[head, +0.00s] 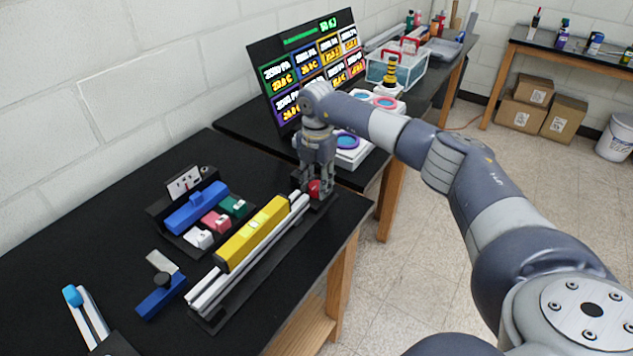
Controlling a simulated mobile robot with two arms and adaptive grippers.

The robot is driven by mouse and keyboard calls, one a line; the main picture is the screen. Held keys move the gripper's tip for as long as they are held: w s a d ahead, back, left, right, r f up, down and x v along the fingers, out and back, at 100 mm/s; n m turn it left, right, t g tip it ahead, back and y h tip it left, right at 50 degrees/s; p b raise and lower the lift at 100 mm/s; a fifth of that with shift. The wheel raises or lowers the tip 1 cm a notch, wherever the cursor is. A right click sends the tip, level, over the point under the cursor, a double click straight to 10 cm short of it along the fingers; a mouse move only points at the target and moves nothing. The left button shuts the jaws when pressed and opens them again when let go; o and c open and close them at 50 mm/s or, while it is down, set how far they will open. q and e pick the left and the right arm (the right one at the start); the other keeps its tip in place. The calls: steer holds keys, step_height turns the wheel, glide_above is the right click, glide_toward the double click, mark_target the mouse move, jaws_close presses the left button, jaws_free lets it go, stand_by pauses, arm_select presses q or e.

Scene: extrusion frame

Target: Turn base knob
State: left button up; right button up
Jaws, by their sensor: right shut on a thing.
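The extrusion frame (213,294) lies on the black table, with two pale parallel rails and a yellow bar (252,233) on top. At its far end a red knob (314,188) sits low at the base. My right gripper (316,181) points straight down over that end and is shut on the red knob. The fingers hide part of the knob. My left gripper does not show.
Left of the frame, a black tray (157,209) holds blue, red, green and white pieces. A blue piece with a black knob (162,283) and a blue-tipped rail (87,313) lie nearer. A screen (308,65) and a white unit with coloured rings (352,153) stand behind the gripper.

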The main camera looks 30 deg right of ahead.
mark_target(317, 185)
steer(key=shift+w+d+r, duration=0.1)
steer(key=shift+r, duration=0.05)
steer(key=o, duration=1.1)
steer(key=shift+c, duration=0.2)
step_height(317, 185, up, 12)
